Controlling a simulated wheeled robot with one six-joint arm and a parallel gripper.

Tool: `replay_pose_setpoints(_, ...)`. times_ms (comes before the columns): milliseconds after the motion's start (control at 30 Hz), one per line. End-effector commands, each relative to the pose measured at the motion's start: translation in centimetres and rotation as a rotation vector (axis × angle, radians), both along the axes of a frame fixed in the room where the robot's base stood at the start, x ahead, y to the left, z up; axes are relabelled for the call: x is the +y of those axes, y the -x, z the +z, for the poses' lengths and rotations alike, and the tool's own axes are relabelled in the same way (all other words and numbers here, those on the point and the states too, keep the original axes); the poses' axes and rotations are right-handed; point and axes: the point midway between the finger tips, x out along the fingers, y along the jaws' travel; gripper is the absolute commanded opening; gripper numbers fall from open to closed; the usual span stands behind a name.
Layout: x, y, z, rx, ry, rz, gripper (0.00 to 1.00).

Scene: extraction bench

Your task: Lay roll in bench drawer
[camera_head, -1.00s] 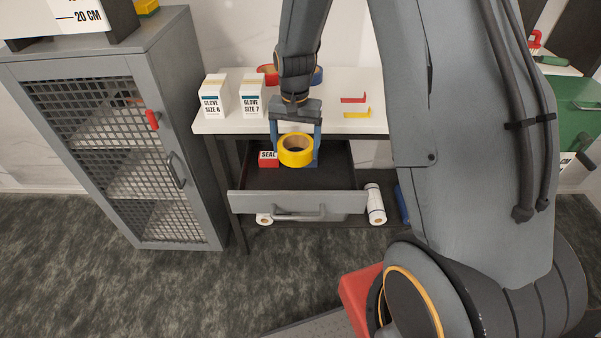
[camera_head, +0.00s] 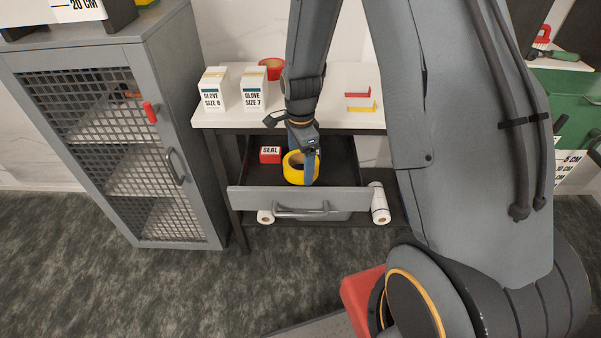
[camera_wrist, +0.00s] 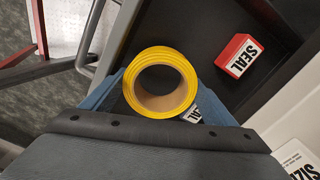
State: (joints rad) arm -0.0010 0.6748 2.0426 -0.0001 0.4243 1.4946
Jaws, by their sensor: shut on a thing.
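The yellow tape roll (camera_head: 293,168) is between the blue fingers of my gripper (camera_head: 308,175), which is shut on it. In the wrist view the roll (camera_wrist: 161,54) shows its cardboard core, with a blue finger on either side. The bench drawer (camera_head: 340,170) is pulled open, and its dark inside lies under the roll. In the head view the roll is within the drawer opening, behind the grey front (camera_head: 245,200). I cannot tell whether it touches the floor. Part of the roll is hidden by a finger.
A red SEAL box (camera_head: 270,155) lies in the drawer, left of the roll. Glove boxes (camera_head: 253,90), a red roll (camera_head: 271,68) and small red and yellow pieces (camera_head: 361,105) are on the bench top. A mesh-door cabinet (camera_head: 184,60) stands left.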

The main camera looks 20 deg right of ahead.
Motion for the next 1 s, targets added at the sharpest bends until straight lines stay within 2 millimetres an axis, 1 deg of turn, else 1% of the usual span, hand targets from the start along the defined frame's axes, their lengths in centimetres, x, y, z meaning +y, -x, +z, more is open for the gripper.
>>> replay_pose_setpoints(167,0.0,0.0,-1.1,0.001,0.0,0.001,0.55)
replay_pose_setpoints(400,0.0,0.1,-4.0,0.002,0.0,0.001,0.55)
replay_pose_setpoints(500,0.0,0.0,-4.7,0.0,0.0,0.001,0.55)
replay_pose_setpoints(933,0.0,0.0,-5.3,0.0,0.0,0.002,0.55)
replay_pose_setpoints(967,0.0,0.0,-5.2,0.0,0.0,0.002,0.85)
replay_pose_setpoints(1000,0.0,0.0,-5.2,0.0,0.0,0.002,0.88)
